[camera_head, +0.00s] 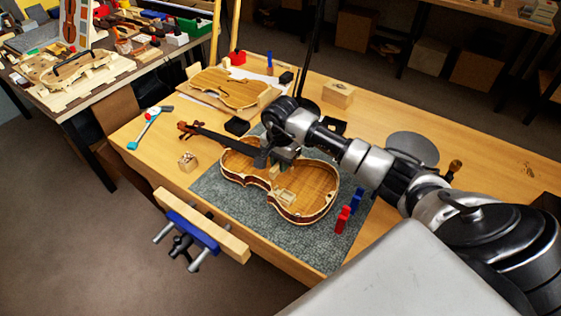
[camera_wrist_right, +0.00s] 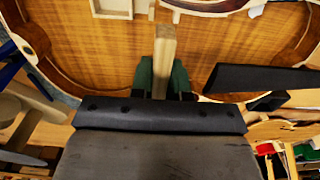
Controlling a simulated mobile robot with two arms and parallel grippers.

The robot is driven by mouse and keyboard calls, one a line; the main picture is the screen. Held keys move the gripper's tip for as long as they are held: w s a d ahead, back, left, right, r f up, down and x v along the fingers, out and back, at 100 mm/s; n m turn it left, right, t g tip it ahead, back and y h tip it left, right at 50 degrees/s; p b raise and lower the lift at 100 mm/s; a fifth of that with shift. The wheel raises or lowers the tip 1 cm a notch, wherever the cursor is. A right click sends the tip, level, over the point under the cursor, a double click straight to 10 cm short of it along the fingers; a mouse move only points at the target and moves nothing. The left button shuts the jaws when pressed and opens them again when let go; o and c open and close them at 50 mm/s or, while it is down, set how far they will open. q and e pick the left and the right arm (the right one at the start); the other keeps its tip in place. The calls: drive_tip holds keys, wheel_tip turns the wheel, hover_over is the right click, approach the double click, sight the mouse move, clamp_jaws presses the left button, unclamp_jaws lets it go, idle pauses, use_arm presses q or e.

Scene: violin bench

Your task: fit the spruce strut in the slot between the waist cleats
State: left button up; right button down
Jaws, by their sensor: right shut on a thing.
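The open violin body (camera_head: 318,182) lies on a grey-green mat, its inside facing up and its neck pointing to the upper left. My right gripper (camera_head: 275,166) is over the body near its waist. In the right wrist view its green-padded fingers (camera_wrist_right: 163,80) are shut on the pale spruce strut (camera_wrist_right: 165,48), which sticks out past them over the body's wooden inside (camera_wrist_right: 100,52). Pale pieces (camera_head: 286,196) sit inside the body near the waist; I cannot tell for sure which are the cleats. The slot is not clear. My left gripper is not in view.
A violin plate (camera_head: 228,88) lies at the back left of the bench. A small wooden block (camera_head: 187,161) stands left of the mat (camera_head: 212,197). Red (camera_head: 343,219) and blue (camera_head: 357,198) clamps stand right of the body. A vise (camera_head: 200,228) projects from the front edge.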

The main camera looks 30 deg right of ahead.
sight(280, 178)
drive_tip(key=shift+f+b, duration=1.9)
drive_tip(key=shift+f, duration=0.25)
drive_tip(key=c, duration=0.7)
unclamp_jaws()
drive_tip(key=shift+r+p, duration=1.9)
drive_tip(key=shift+r, duration=1.15)
